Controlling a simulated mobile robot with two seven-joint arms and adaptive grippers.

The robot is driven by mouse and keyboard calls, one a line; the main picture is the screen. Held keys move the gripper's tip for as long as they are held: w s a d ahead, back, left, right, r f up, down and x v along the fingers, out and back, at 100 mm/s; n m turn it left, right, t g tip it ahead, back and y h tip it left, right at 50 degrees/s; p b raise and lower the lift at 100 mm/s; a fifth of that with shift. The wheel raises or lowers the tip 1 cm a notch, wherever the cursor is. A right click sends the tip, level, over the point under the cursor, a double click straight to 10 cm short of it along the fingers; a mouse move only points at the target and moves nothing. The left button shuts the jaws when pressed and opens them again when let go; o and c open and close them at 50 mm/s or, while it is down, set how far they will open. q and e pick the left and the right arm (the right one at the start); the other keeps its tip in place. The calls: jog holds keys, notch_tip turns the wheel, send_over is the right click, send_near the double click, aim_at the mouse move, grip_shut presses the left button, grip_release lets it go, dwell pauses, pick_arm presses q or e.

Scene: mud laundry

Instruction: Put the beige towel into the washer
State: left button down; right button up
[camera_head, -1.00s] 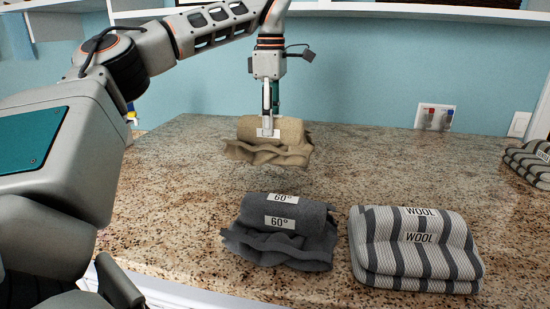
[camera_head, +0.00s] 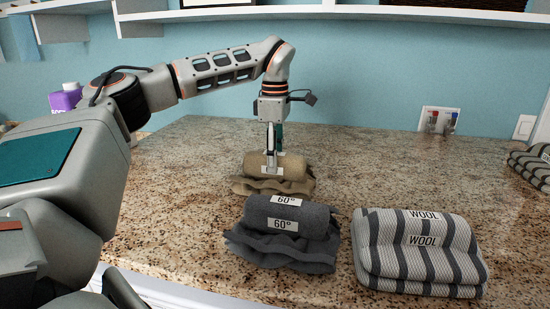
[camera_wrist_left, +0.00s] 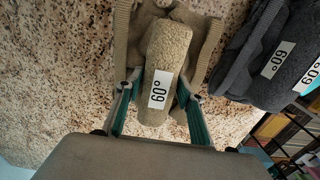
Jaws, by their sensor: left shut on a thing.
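The beige towel (camera_head: 290,166) is a rolled, folded bundle with a white label, behind the dark grey towel in the head view. In the left wrist view the beige towel (camera_wrist_left: 168,48) sits between the two fingers, its "60°" label facing the camera. My left gripper (camera_head: 272,166) points down and is shut on the towel's roll; its fingers also show in the left wrist view (camera_wrist_left: 157,97). I cannot tell whether the towel touches the counter. My right gripper and the washer are not in view.
A dark grey towel (camera_head: 285,240) marked "60°" lies close in front of the beige one. A striped "WOOL" towel (camera_head: 418,255) lies to its right, and another striped towel (camera_head: 535,170) at the far right. The speckled counter (camera_head: 420,165) is clear behind them.

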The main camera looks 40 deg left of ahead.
pick_arm(q)
jog(key=c, duration=1.3)
grip_release()
jog(key=shift+f, duration=0.1)
